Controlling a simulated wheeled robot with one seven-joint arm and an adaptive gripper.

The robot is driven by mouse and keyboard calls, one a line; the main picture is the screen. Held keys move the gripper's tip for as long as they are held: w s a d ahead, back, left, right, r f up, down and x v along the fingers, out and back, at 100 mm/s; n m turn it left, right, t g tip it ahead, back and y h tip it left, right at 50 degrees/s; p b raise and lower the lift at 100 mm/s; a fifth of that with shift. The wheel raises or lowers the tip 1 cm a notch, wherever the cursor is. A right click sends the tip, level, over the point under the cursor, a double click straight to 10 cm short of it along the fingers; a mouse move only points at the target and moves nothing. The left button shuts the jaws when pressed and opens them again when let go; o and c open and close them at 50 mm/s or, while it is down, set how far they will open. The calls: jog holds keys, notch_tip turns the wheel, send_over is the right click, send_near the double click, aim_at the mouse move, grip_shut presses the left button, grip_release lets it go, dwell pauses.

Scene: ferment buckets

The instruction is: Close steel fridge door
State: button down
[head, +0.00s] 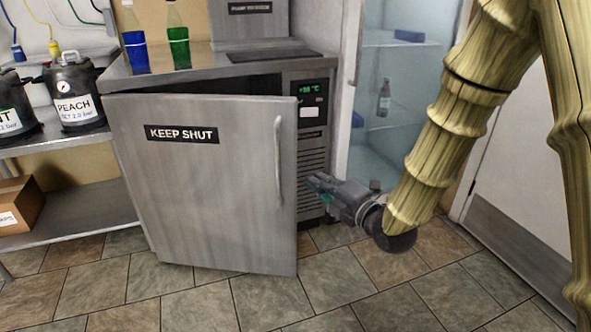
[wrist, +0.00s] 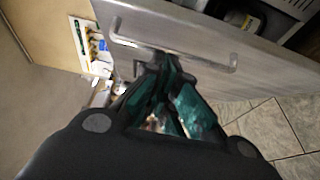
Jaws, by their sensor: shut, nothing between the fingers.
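The steel fridge door (head: 205,215), labelled KEEP SHUT, stands ajar. A dark gap shows along its top edge, and its bar handle (head: 278,160) is on the right side. My gripper (head: 309,183) is shut and empty, just right of the door's free edge and in front of the vented panel. In the wrist view my gripper (wrist: 165,68) points at the door face (wrist: 205,45), with its tips close to the handle (wrist: 170,50). I cannot tell whether they touch the door.
Blue (head: 134,45) and green (head: 178,45) bottles stand on the fridge counter. A PEACH keg (head: 75,95) stands on a shelf at left, with a cardboard box (head: 20,205) below. A glass-fronted cabinet (head: 395,100) is behind my arm. The tiled floor (head: 330,285) in front is clear.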

jog(key=b, duration=0.5)
send_near(284, 149)
jog(key=x, duration=0.4)
jog(key=shift+a+f, duration=0.15)
jog(key=shift+a, duration=0.2)
jog(key=shift+w, duration=0.3)
jog(key=shift+d, duration=0.1)
